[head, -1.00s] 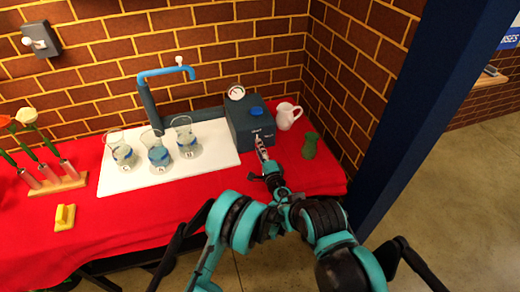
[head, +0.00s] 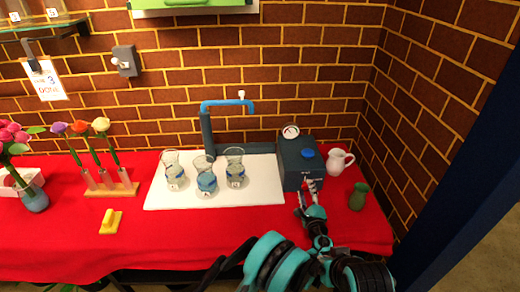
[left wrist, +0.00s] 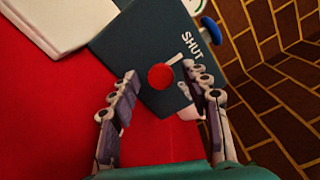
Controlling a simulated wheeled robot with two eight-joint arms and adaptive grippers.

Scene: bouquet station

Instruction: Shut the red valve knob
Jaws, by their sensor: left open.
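The red valve knob (left wrist: 160,77) shows in the left wrist view as a round red disc on the front of a dark blue-grey box (left wrist: 134,52). The white word SHUT stands beside it, towards the upper right, with white marks close by. In the head view the box (head: 291,172) stands at the right of the table, and the knob is hidden behind my gripper. My left gripper (left wrist: 166,92) is open, with one finger on each side of the knob in the picture. I cannot tell whether they touch it. In the head view the left gripper (head: 310,188) is at the box front.
The box carries a gauge (head: 290,131) and a blue knob (head: 308,153). A white pitcher (head: 337,160) and green vase (head: 358,196) stand close on its right. Several glass beakers stand on the white board (head: 210,199) at left. A yellow block (head: 110,221) lies on the red cloth.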

